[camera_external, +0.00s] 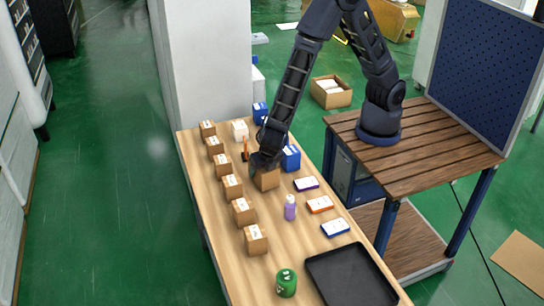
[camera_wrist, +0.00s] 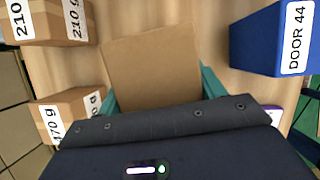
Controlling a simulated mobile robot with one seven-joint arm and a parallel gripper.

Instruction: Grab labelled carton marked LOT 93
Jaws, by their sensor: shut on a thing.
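My gripper (camera_external: 262,162) is shut on a plain brown carton (camera_external: 268,180) over the middle of the wooden table. In the wrist view my gripper's teal fingers (camera_wrist: 158,90) close on both sides of this carton (camera_wrist: 152,62). No label shows on the faces of the carton that I can see. I cannot tell whether it touches the table. No marking LOT 93 can be read in either view.
Brown labelled cartons (camera_external: 232,187) line the table's left side; one reads 210 g (camera_wrist: 35,25). A blue box reads DOOR 44 (camera_wrist: 270,40). Flat boxes (camera_external: 320,204), a purple bottle (camera_external: 290,208), a green can (camera_external: 286,283) and a black tray (camera_external: 350,278) stand right and front.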

